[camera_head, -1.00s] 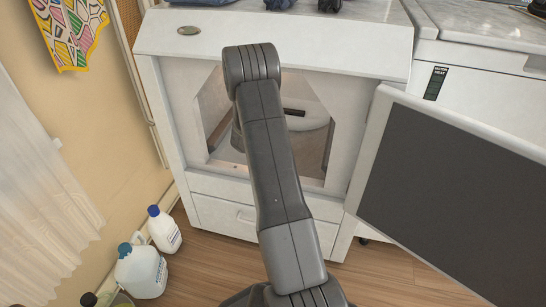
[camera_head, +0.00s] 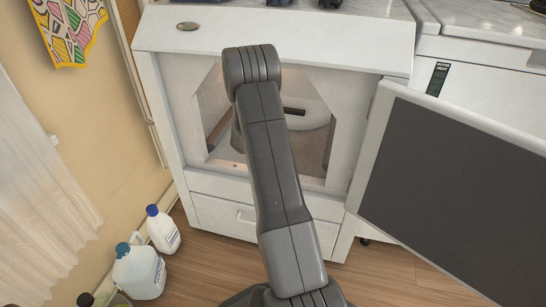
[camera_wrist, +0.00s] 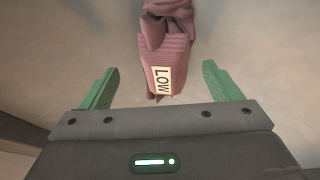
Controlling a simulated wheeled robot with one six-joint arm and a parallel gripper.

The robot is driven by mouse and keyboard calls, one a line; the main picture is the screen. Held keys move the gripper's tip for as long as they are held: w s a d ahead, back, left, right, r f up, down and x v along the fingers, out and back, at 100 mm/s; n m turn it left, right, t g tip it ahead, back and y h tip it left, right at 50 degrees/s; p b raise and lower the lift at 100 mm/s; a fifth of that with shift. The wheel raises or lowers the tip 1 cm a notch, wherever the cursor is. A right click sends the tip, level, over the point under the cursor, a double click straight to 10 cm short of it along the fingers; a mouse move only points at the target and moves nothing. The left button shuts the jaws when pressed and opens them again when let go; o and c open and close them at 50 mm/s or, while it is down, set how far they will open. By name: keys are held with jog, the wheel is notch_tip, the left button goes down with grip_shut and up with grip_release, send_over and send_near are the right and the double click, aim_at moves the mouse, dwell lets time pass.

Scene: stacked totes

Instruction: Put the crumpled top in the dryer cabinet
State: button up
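The pink crumpled top (camera_wrist: 167,48) with a "LOW" label lies on a pale surface in the wrist view, ahead of my gripper and between the lines of its fingers. My gripper (camera_wrist: 159,66) has its two green fingers wide apart, with gaps between each finger and the cloth. The white dryer cabinet (camera_head: 160,65) stands ahead in the head view, its door (camera_head: 460,190) swung open to the right. My arm reaches into its opening and hides part of the interior. The gripper and the pink top cannot be seen in the head view.
Dark cloth items (camera_head: 275,3) lie on the cabinet top. A drawer (camera_head: 225,216) sits below the opening. A white bottle (camera_head: 163,230) and a jug (camera_head: 138,272) stand on the floor at left. A white appliance (camera_head: 480,60) is at right.

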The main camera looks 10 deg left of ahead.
jog(key=shift+r, duration=0.15)
jog(key=shift+r+p, duration=0.5)
jog(key=shift+p, duration=0.35)
jog(key=p+v, duration=0.3)
jog(key=v, duration=0.9)
jog(key=shift+p, duration=0.35)
jog(key=shift+f, duration=0.1)
jog(key=b+x, duration=0.4)
jog(key=x, duration=0.8)
jog(key=shift+f, duration=0.2)
jog(key=shift+f+b, duration=0.5)
jog(key=shift+b, duration=0.4)
jog(key=shift+r+p, duration=0.4)
jog(key=shift+p, duration=0.1)
jog(key=shift+f, duration=0.15)
